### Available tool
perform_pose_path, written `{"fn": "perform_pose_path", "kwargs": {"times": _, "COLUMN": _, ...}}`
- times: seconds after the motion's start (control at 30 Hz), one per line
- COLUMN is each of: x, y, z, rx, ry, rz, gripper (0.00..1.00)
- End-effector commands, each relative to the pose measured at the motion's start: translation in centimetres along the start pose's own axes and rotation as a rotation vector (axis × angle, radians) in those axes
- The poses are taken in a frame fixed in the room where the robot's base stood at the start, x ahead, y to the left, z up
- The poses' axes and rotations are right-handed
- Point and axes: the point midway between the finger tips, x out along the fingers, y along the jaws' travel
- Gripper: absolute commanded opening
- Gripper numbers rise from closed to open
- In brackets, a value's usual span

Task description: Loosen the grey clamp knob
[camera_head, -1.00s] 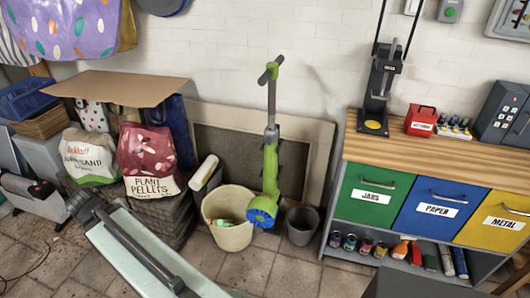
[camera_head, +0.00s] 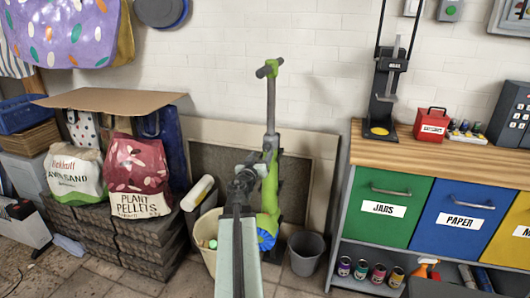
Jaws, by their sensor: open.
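I cannot make out a grey clamp knob for certain in this view. A tall black stand (camera_head: 384,95) with a grey lever and a yellow disc on its base stands on the wooden workbench (camera_head: 440,156), at the upper right. My arm reaches up from the bottom centre, and my gripper (camera_head: 245,176) is at its dark far end, small and seen from behind. It is open and appears empty. In the picture it overlaps the green scooter (camera_head: 271,120) and lies well left of the stand. I cannot tell whether it touches the scooter.
A red box (camera_head: 431,124) and small jars sit right of the stand. Green (camera_head: 392,205) and blue (camera_head: 463,221) drawers are below. A beige bin (camera_head: 205,240), a dark bucket (camera_head: 305,253) and stacked sacks (camera_head: 137,175) stand left of the workbench. Floor is clear in front of the bucket.

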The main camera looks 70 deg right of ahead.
Motion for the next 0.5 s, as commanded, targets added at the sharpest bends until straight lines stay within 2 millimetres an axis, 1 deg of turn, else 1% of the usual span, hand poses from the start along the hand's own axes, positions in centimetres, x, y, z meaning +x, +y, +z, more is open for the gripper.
{"fn": "perform_pose_path", "kwargs": {"times": 0.03, "x": 1.1, "y": -0.1, "z": 0.0, "rx": 0.000, "ry": 0.000, "rz": 0.001, "gripper": 0.55}}
{"fn": "perform_pose_path", "kwargs": {"times": 0.2, "x": 4.4, "y": -0.1, "z": 0.0, "rx": 0.000, "ry": -0.001, "rz": 0.002, "gripper": 0.55}}
{"fn": "perform_pose_path", "kwargs": {"times": 0.3, "x": 5.8, "y": -0.2, "z": 0.0, "rx": 0.000, "ry": -0.001, "rz": 0.000, "gripper": 0.55}}
{"fn": "perform_pose_path", "kwargs": {"times": 0.4, "x": 6.3, "y": -0.1, "z": 0.0, "rx": 0.000, "ry": -0.001, "rz": 0.000, "gripper": 0.55}}
{"fn": "perform_pose_path", "kwargs": {"times": 0.5, "x": 6.2, "y": -0.1, "z": 0.0, "rx": 0.000, "ry": -0.001, "rz": -0.001, "gripper": 0.55}}
